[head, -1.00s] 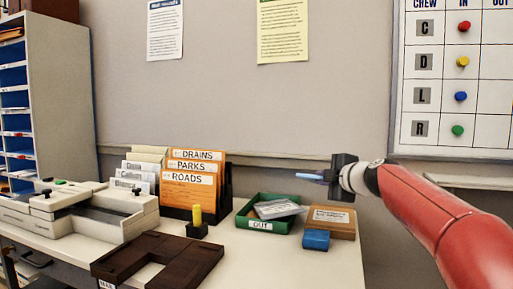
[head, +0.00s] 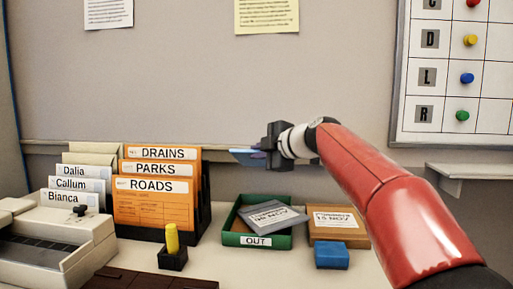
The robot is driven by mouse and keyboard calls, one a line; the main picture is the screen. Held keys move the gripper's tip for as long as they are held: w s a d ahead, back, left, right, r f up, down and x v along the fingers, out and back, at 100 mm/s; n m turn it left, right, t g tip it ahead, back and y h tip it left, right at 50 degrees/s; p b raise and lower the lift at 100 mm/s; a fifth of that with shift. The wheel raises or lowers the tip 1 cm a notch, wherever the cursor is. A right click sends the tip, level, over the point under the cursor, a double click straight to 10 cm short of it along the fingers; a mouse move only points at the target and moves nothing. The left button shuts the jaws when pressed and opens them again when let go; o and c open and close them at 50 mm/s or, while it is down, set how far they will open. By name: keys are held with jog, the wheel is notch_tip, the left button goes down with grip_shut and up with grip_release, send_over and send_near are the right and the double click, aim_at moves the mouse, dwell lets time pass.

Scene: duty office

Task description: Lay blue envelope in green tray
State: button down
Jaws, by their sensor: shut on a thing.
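My gripper (head: 266,155) is shut on the blue envelope (head: 246,155), which sticks out to the left of the jaws and shows nearly edge-on. The gripper holds it in the air, above and a little behind the green tray as seen in the picture. The green tray (head: 258,240), labelled OUT, stands on the desk below. A grey printed packet (head: 272,216) lies tilted in the tray and reaches over its right rim.
A brown parcel (head: 338,222) and a blue block (head: 331,256) are right of the tray. A yellow-handled item in a dark holder (head: 172,247) and orange folders (head: 155,202) stand left. A wall board (head: 460,75) and small shelf (head: 470,174) are at right.

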notch_tip(320, 180, down, 7)
jog(key=b, duration=0.5)
dwell(0.5)
jog(key=c, duration=1.4)
grip_release()
jog(key=shift+c, duration=0.2)
jog(key=b+v, duration=0.2)
jog(key=v, duration=0.5)
jog(key=shift+s+d+r, duration=0.2)
jog(key=shift+s+d, duration=0.05)
jog(key=shift+d, duration=0.05)
